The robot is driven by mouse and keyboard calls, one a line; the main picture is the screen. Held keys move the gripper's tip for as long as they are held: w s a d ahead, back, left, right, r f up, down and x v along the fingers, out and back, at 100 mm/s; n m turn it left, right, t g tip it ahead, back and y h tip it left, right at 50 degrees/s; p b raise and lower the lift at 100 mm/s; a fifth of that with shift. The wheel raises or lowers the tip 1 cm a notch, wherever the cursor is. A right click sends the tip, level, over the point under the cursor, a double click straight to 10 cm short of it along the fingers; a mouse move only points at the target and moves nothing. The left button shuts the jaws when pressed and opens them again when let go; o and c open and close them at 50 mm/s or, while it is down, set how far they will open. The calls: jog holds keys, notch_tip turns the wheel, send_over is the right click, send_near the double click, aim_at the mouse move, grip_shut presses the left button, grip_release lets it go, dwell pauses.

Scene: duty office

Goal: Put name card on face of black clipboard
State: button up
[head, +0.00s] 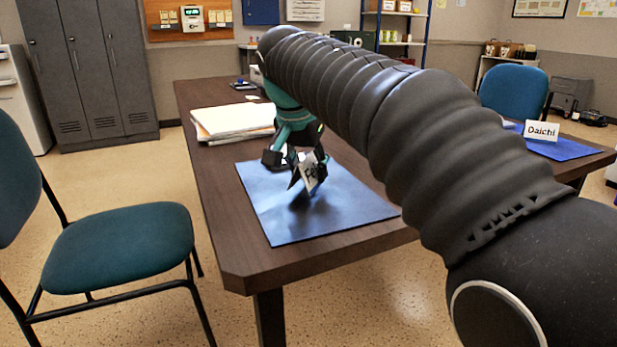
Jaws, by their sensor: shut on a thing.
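I cannot tell whether the card's lower edge touches the mat. A second white name card, "Daichi" (541,131), stands at the right on another blue mat (567,150). I cannot make out a black clipboard; my arm covers much of the table.
A stack of papers or folders (232,122) lies behind the near mat. Small dark items (243,86) lie at the table's (213,203) far end. A teal chair (120,248) stands at the left, a blue chair (514,90) at the back right. The table's front left corner is bare.

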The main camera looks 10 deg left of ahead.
jog(key=shift+f, duration=0.65)
jog(key=shift+f, duration=0.1)
jog(key=o, duration=0.9)
jog(key=p+v, duration=0.3)
jog(key=v, duration=0.9)
